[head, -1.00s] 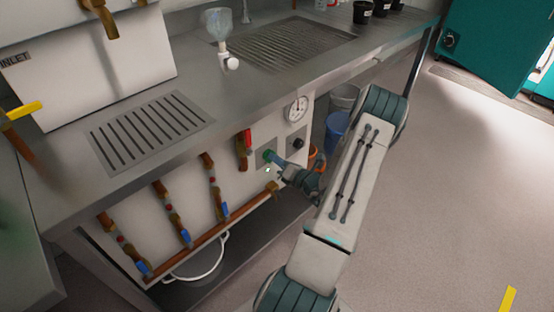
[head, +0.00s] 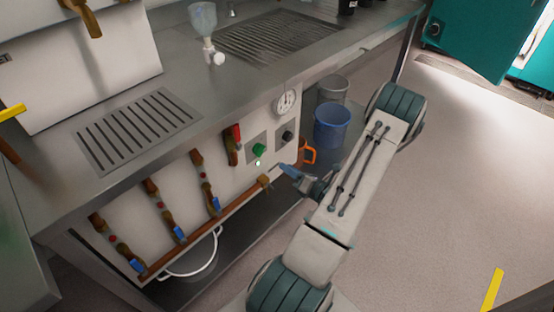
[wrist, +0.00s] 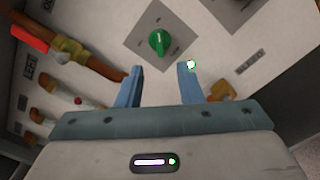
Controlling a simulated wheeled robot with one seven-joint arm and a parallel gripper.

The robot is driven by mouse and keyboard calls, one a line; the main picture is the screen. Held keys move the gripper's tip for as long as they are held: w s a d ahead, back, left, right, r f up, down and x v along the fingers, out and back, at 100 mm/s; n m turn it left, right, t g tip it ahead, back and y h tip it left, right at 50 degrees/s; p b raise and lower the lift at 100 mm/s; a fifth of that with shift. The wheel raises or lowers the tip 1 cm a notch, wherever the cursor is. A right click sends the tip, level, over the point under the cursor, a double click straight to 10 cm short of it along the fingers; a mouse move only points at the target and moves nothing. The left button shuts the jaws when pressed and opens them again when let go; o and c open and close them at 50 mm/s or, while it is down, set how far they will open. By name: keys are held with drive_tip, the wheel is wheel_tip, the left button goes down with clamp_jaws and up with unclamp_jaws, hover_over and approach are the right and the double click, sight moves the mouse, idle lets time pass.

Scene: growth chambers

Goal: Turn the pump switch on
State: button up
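The green rotary knob (head: 258,149) sits on a grey square plate on the white front panel under the bench. It also shows in the wrist view (wrist: 159,42), its grip ridge roughly upright in that picture. In the head view my gripper (head: 288,171) is to the right of the knob and a little lower.
A black knob (head: 287,136) and a round gauge (head: 287,102) are to the right on the panel. A red-handled valve (head: 232,144) is close on the left. A copper pipe (head: 210,229) runs below. A blue bucket (head: 333,126) and an orange container (head: 308,152) stand behind my arm.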

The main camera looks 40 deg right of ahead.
drive_tip(key=shift+s+d, duration=0.15)
drive_tip(key=shift+s, duration=1.5)
drive_tip(key=w+a+r+n+g+y+p, duration=0.25)
drive_tip(key=a+r+n+g+y, duration=0.35)
drive_tip(key=a+r+n, duration=0.45)
drive_tip(key=w+a+r+n+g+y+p, duration=0.1)
drive_tip(key=a+r+n+g+y+p, duration=0.3)
drive_tip(key=a+r+n+g, duration=0.5)
drive_tip(key=s+a+r+n+h+p, duration=0.4)
drive_tip(key=a+r+n+h, duration=0.1)
drive_tip(key=r+n, duration=0.5)
drive_tip(key=s+a+r+n+h+p, duration=0.4)
drive_tip(key=r+n, duration=0.6)
drive_tip(key=n, duration=0.4)
drive_tip(key=a+h+p, duration=0.1)
drive_tip(key=a+h, duration=0.1)
drive_tip(key=a, duration=0.1)
drive_tip(key=shift+r+h, duration=0.3)
drive_tip(key=shift+r, duration=0.05)
